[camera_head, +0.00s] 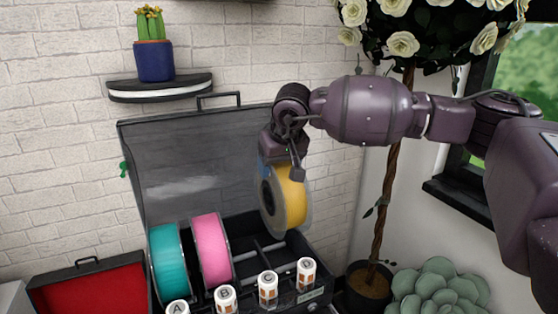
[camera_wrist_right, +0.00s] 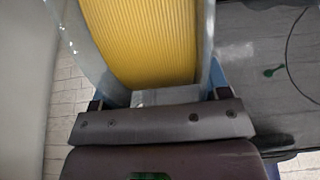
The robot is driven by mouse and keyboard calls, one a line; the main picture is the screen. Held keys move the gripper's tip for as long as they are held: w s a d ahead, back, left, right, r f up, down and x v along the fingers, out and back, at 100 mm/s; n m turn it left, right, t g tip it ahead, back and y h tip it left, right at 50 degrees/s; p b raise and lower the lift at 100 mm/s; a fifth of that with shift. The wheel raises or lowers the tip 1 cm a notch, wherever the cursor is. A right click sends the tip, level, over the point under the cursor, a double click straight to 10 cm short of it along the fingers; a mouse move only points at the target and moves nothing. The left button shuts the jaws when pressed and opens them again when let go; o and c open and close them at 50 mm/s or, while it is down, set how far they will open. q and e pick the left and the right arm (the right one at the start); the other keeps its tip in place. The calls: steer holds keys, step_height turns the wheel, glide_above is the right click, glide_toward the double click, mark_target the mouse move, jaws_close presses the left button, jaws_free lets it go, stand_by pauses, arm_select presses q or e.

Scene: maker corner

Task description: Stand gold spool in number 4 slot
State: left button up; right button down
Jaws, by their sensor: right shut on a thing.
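The gold spool (camera_head: 291,197) hangs upright from my right gripper (camera_head: 281,158), above the right part of the open black case (camera_head: 178,168). In the right wrist view the gold spool (camera_wrist_right: 145,38) fills the space between the fingers of my right gripper (camera_wrist_right: 155,92), which is shut on it. A teal spool (camera_head: 168,262) and a pink spool (camera_head: 212,248) stand in the case's left slots. The slots to their right look empty, partly hidden behind the gold spool. My left gripper is not in view.
Small white canisters, lettered A (camera_head: 178,307), B (camera_head: 226,298) and C (camera_head: 268,288), and one more (camera_head: 306,274) line the case's front. A red-lined box (camera_head: 90,290) lies left. A potted tree trunk (camera_head: 383,215) and a succulent (camera_head: 438,287) stand right.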

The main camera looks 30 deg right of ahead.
steer(key=shift+f+b, duration=0.45)
steer(key=shift+f, duration=0.45)
steer(key=shift+f+b, duration=1.7)
steer(key=shift+f, duration=0.95)
steer(key=shift+f+b, duration=0.65)
steer(key=shift+f, duration=0.3)
steer(key=shift+f+b, duration=0.3)
steer(key=shift+f, duration=0.15)
